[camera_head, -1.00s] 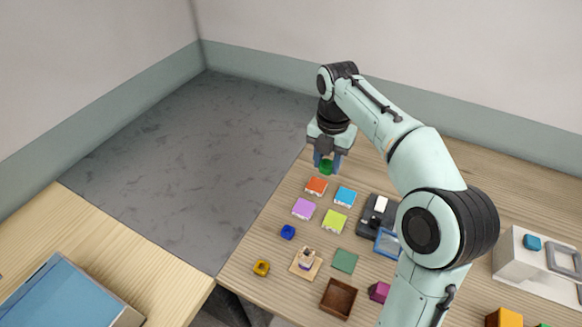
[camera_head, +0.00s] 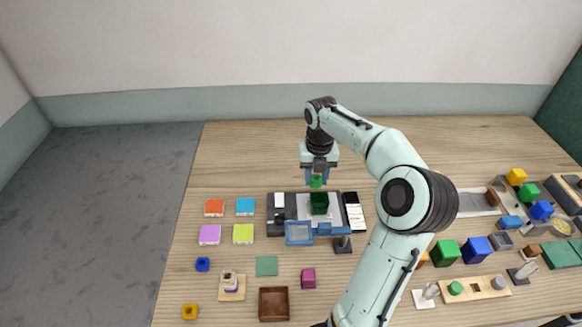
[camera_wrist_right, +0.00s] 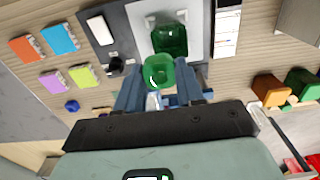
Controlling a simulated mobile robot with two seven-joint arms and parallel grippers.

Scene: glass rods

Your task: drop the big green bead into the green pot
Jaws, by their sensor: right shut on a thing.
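My right gripper (camera_head: 316,177) is shut on the big green bead (camera_head: 316,182), which shows between the fingertips. In the right wrist view the bead (camera_wrist_right: 158,73) is held at the tips of the blue fingers (camera_wrist_right: 157,92). The green pot (camera_head: 319,204) is a dark green, open-topped container standing on a light plate. In the head view the bead appears just behind and above the pot. My left gripper is not in view.
A dark grey board (camera_head: 275,229) is beside the pot, with a blue-framed tray (camera_head: 299,233) in front. A black-and-white panel (camera_head: 354,212) stands right of the pot. Coloured blocks, including an orange one (camera_head: 214,208), lie to the left. The table behind is clear.

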